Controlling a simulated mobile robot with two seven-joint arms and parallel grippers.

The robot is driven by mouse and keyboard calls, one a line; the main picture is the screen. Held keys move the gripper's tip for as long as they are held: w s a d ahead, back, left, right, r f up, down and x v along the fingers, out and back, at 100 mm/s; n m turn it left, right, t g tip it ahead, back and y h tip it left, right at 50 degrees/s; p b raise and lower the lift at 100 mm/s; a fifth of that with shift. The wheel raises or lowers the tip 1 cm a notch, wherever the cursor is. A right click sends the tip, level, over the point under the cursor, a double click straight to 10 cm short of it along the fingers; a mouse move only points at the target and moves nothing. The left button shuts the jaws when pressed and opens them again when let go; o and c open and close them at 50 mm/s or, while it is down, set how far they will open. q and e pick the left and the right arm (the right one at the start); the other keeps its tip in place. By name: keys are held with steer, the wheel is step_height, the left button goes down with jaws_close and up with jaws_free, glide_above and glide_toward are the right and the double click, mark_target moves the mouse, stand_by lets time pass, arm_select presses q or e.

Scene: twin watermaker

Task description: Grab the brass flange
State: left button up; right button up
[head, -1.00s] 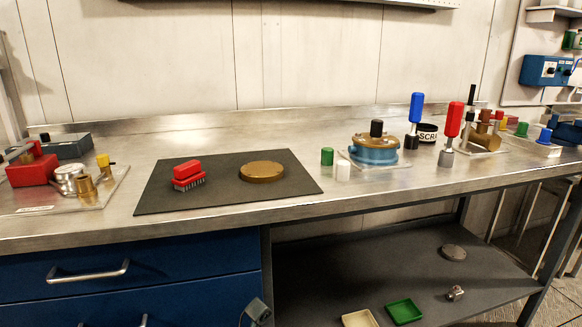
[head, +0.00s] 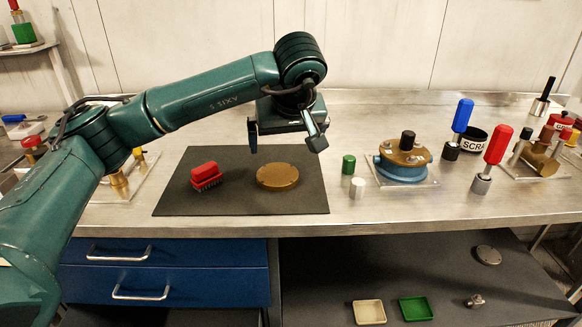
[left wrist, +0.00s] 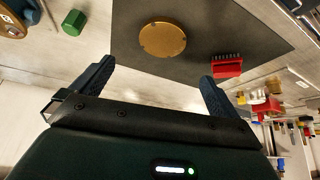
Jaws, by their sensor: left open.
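The brass flange (head: 277,176), a flat round brass-coloured disc, lies on the dark mat (head: 180,203) on the steel bench. It also shows in the left wrist view (left wrist: 162,39), ahead of the fingers. My left gripper (head: 285,140) is open and empty, above and slightly behind the disc in the head view, with its two fingers apart. In the left wrist view the disc lies beyond the gap between the fingertips (left wrist: 156,74), not touching them. My right gripper does not show.
A red brush (head: 205,174) lies on the mat left of the disc. Right of the mat stand a green cap (head: 348,164), a white cap (head: 357,188), a blue housing with a brass top (head: 403,170) and upright red-handled (head: 494,152) and blue-handled tools.

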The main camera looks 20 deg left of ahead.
mark_target(278, 173)
arm_select(q)
steer(key=x, duration=1.3)
steer(key=shift+s+a, duration=0.15)
steer(key=shift+s, duration=0.1)
steer(key=shift+c, duration=0.3)
steer(key=c, duration=1.4)
steer(key=shift+w+r+p, duration=0.1)
steer(key=shift+r+p, duration=0.1)
steer(key=shift+p, duration=0.1)
steer(key=shift+c, duration=0.3)
steer(key=shift+r, duration=0.1)
